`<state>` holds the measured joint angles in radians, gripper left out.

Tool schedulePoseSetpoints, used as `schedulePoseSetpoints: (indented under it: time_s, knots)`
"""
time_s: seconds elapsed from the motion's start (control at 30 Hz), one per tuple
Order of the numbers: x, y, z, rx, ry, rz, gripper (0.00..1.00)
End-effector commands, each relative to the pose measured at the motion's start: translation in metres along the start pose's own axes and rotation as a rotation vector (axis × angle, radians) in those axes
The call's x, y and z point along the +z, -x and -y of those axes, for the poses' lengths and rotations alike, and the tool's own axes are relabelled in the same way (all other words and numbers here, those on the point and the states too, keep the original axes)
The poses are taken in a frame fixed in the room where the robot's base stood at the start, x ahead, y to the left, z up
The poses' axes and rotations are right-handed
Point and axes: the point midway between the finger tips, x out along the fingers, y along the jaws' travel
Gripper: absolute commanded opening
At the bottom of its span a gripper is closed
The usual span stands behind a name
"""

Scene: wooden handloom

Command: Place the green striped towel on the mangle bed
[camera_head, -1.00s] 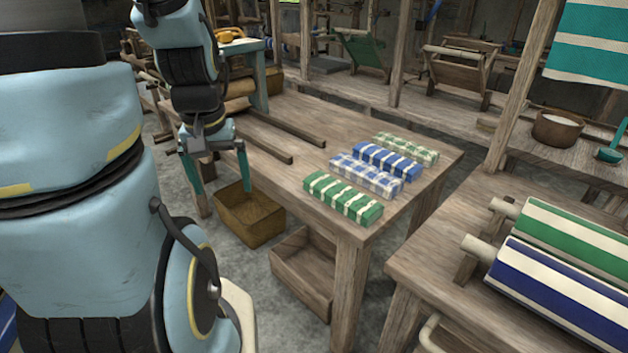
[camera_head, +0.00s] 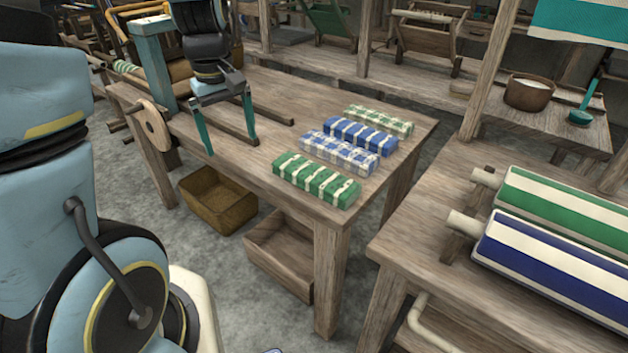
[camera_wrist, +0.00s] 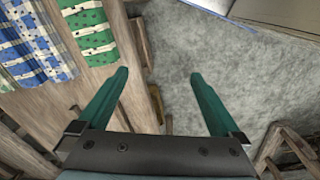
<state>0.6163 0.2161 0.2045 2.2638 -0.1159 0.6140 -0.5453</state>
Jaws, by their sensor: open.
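The green striped towel (camera_head: 316,180), a folded block with pale bands, lies nearest the front in a row of towels on the wooden table. It also shows at the top left of the wrist view (camera_wrist: 92,32). My gripper (camera_head: 231,147) is open and empty, left of the green towel and apart from it, near the table's front edge. In the wrist view my gripper (camera_wrist: 159,74) has grey floor between and beyond its fingers. The mangle bed is not clearly identifiable; wooden rails (camera_head: 268,110) lie on the table's left part, beside an upright blue-grey post (camera_head: 153,65).
Blue-white checked (camera_head: 340,152), blue striped (camera_head: 360,134) and green checked (camera_head: 379,120) towels lie behind the green one. Two open boxes (camera_head: 218,202) (camera_head: 283,255) sit below the table. A right-hand table holds green (camera_head: 570,206) and blue striped (camera_head: 550,258) rolls.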

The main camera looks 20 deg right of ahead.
Motion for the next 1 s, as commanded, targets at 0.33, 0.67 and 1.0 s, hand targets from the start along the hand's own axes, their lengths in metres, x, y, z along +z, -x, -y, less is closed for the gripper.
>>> schedulePoseSetpoints:
  time_s: [0.33,0.67,1.0]
  knots:
    - [0.043,-0.02,-0.134,-0.046,0.222,0.026,1.0]
    - [0.062,-0.035,-0.164,-0.06,0.288,0.024,1.0]
    - [0.062,-0.076,-0.161,-0.057,0.287,0.023,1.0]
